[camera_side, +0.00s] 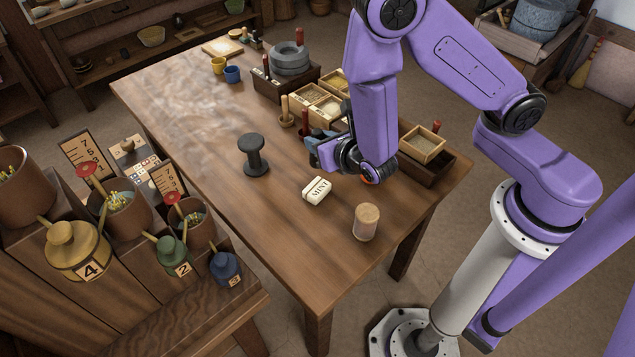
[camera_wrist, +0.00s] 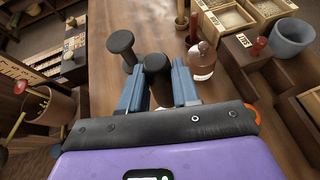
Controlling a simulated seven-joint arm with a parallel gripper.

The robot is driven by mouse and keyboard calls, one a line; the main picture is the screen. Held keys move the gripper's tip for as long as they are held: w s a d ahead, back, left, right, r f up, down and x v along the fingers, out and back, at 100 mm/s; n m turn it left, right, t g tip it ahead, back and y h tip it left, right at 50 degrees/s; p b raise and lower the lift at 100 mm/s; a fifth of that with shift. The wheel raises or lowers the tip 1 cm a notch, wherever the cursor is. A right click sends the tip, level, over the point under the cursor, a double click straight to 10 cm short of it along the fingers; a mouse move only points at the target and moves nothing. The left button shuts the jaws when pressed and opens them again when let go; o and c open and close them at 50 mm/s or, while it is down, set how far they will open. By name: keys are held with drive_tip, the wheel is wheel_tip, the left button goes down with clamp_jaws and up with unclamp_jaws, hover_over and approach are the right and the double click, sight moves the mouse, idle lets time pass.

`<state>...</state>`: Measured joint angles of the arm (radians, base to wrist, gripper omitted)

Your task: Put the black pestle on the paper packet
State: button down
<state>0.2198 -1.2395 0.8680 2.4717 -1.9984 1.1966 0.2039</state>
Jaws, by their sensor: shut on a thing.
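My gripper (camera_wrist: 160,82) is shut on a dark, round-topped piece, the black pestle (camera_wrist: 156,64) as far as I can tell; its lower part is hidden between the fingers. In the side view my gripper (camera_side: 318,150) is low over the table, and I cannot make out the held piece there. The white paper packet (camera_side: 316,191), marked MINT, lies flat on the table just in front of my gripper, apart from it. I cannot make it out in the wrist view.
A black spool-shaped piece (camera_side: 255,156) stands left of my gripper, also in the wrist view (camera_wrist: 122,46). A cork-topped jar (camera_side: 366,222) stands near the table's front edge. A round bottle (camera_wrist: 202,62) and wooden boxes (camera_side: 318,102) are behind. The table's left middle is clear.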

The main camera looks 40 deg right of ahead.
drive_tip(key=shift+a+f, duration=0.1)
drive_tip(key=shift+f, duration=3.8)
drive_tip(key=shift+f, duration=0.1)
drive_tip(key=c, duration=0.8)
unclamp_jaws()
